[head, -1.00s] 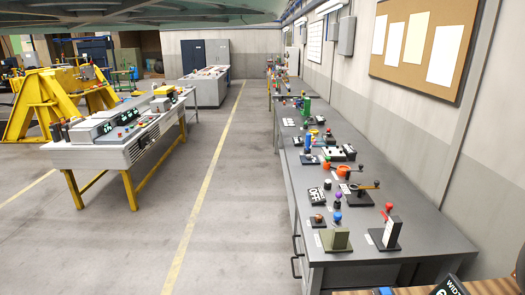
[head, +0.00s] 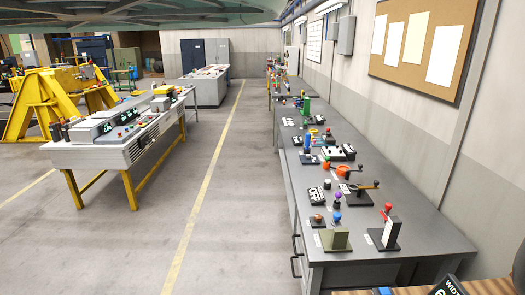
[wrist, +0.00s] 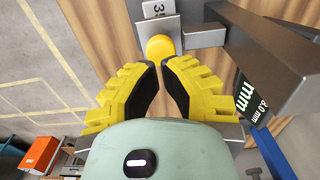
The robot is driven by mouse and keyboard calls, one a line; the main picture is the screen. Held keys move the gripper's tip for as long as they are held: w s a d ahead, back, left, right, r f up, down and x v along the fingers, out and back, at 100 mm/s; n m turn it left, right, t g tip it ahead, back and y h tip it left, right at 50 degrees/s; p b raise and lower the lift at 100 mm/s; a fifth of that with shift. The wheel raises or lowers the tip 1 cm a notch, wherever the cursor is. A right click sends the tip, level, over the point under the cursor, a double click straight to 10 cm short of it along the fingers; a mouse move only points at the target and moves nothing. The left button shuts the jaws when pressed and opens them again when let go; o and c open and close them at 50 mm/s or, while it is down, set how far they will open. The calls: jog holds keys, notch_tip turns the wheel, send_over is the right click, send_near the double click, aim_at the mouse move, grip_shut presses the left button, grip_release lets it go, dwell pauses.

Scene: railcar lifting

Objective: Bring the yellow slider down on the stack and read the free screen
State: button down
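In the wrist view a yellow round knob (wrist: 160,47) sits on a grey metal part, just beyond my fingertips. I cannot tell whether they touch it. My gripper (wrist: 161,75) has yellow ribbed fingers with black pads; a narrow strip of wood shows between the pads, with nothing held there. A dark panel (wrist: 250,102) with white "mm" lettering stands at the right, partly cut off by a thick grey bar (wrist: 268,55). A small white label (wrist: 158,9) with a partly cropped number is at the top. I cannot make out the stack. The gripper is outside the head view.
A wooden top (wrist: 108,28) lies under the grey parts. In the head view a dark panel (head: 451,287) is cropped at the bottom right. A grey bench (head: 385,245) with several levers and knobs runs along the right wall. The floor aisle (head: 215,190) is clear.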

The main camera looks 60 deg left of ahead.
notch_tip(320, 180, up, 6)
jog(key=p, duration=0.2)
jog(key=shift+r+p, duration=0.2)
jog(key=shift+p, duration=0.2)
jog(key=shift+w, duration=0.15)
